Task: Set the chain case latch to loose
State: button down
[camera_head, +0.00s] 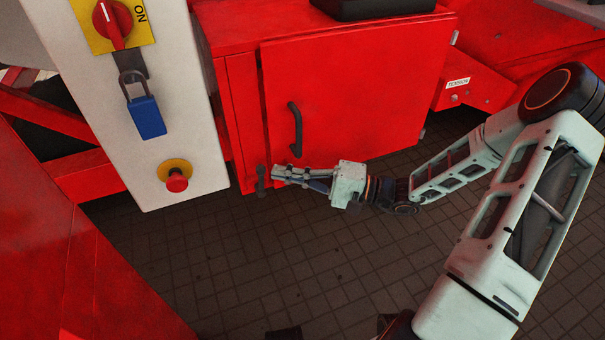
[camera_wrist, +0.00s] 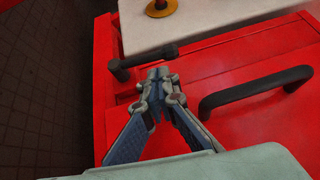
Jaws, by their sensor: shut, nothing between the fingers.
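The chain case is a red box with a red door (camera_head: 345,90) and a dark bar handle (camera_head: 296,130); the handle also shows in the wrist view (camera_wrist: 255,90). A small dark latch (camera_head: 261,180) sits at the door's lower left corner. My gripper (camera_head: 276,174) is shut and empty. Its fingertips (camera_wrist: 158,73) are close beside the latch; I cannot tell if they touch it.
A pale panel (camera_head: 150,100) left of the case carries a red rotary switch (camera_head: 113,22), a blue padlock (camera_head: 146,117) and a red push button (camera_head: 176,181). A red bracket with a "TENSION" label (camera_head: 458,83) stands to the right. The tiled floor (camera_head: 270,260) in front is clear.

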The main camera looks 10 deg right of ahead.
aim_at(260, 180)
jog(key=shift+s+a, duration=0.3)
jog(key=shift+a, duration=0.25)
jog(key=shift+s+a+r+h+p, duration=0.2)
jog(key=shift+s+a+h+p, duration=0.1)
jog(key=shift+a+p, duration=0.3)
jog(key=shift+w+d, duration=0.15)
